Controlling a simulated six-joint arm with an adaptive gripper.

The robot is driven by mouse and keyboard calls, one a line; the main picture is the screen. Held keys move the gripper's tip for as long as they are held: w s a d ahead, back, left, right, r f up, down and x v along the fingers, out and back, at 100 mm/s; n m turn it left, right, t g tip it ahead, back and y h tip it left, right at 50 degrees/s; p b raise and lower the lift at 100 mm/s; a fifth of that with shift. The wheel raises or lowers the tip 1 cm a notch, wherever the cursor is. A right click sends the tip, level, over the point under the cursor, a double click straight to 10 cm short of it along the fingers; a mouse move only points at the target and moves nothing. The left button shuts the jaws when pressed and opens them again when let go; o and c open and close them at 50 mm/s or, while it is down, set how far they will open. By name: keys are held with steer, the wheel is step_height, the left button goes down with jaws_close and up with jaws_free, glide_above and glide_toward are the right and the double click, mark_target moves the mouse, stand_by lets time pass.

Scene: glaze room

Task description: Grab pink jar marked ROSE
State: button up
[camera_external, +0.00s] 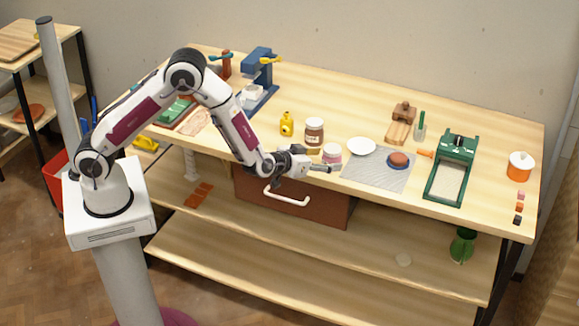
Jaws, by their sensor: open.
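A small jar with a pale lid and pinkish body (332,153) stands upright on the bench near its front edge; any lettering on it is too small to read. My gripper (325,169) is open and points right, at the front edge of the bench. It is just in front of the pinkish jar in the picture, with its fingers close to the jar's lower part. I cannot tell whether they touch it. Nothing shows between the fingers.
A taller brown jar (314,133) stands just behind and left of the pinkish jar. A yellow bottle (286,124) is farther left. A white dish (361,147) and a grey mat (362,177) with a reddish lump (398,160) lie to the right. A drawer handle (287,198) juts out below.

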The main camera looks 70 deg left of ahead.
mark_target(332, 158)
steer(key=shift+x, duration=1.75)
steer(key=c, duration=1.4)
